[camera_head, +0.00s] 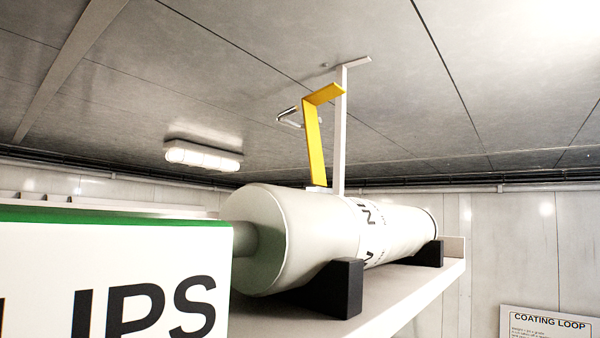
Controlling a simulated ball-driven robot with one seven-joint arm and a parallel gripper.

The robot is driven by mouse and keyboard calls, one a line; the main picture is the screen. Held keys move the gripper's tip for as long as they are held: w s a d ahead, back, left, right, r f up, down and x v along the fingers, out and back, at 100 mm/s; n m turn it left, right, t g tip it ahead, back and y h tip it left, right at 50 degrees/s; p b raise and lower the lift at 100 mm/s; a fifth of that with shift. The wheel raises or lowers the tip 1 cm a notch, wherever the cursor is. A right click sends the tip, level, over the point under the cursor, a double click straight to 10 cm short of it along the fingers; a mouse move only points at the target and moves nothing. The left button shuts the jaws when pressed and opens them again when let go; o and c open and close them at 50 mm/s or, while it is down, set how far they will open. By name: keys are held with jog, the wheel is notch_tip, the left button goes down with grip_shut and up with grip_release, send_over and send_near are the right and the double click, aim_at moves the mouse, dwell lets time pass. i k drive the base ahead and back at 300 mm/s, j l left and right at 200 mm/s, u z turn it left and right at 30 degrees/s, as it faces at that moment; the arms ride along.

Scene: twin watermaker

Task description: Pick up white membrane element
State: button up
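The white membrane element (325,232) is a large white cylinder with a black-lettered label band. It lies on its side on a pale shelf (405,303), its near end facing left and a narrower grey stub reaching left from that end. A black cradle block (342,287) stands under its near part and another black block (430,254) under its far part. A white box with a green top edge hides part of the stub. My gripper is not in view, so its place relative to the element does not show.
The white box (120,250), with large black letters, fills the lower left close to the camera. A yellow bracket (315,145) and a white post (341,135) rise above the element towards the ceiling. A "COATING LOOP" sign (548,323) is at lower right.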

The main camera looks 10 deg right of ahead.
aim_at(284, 235)
jog(key=z, duration=1.75)
jog(key=i+l, duration=0.15)
jog(key=i, duration=0.45)
jog(key=i+l+z, duration=0.1)
jog(key=i, duration=0.5)
jog(key=i+l, duration=0.2)
jog(key=i, duration=0.4)
jog(key=i+u, duration=0.4)
jog(key=i, duration=0.15)
jog(key=i+u, duration=0.4)
jog(key=i, duration=0.15)
jog(key=i+l+u, duration=0.4)
jog(key=i, duration=0.15)
jog(key=i+j+u, duration=0.2)
jog(key=u, duration=0.2)
jog(key=i+u, duration=1.3)
jog(key=i, duration=0.25)
jog(key=i+l+u, duration=0.2)
jog(key=i, duration=0.25)
jog(key=i+u, duration=0.2)
jog(key=i, duration=0.25)
jog(key=i+u, duration=0.1)
jog(key=u, duration=3.25)
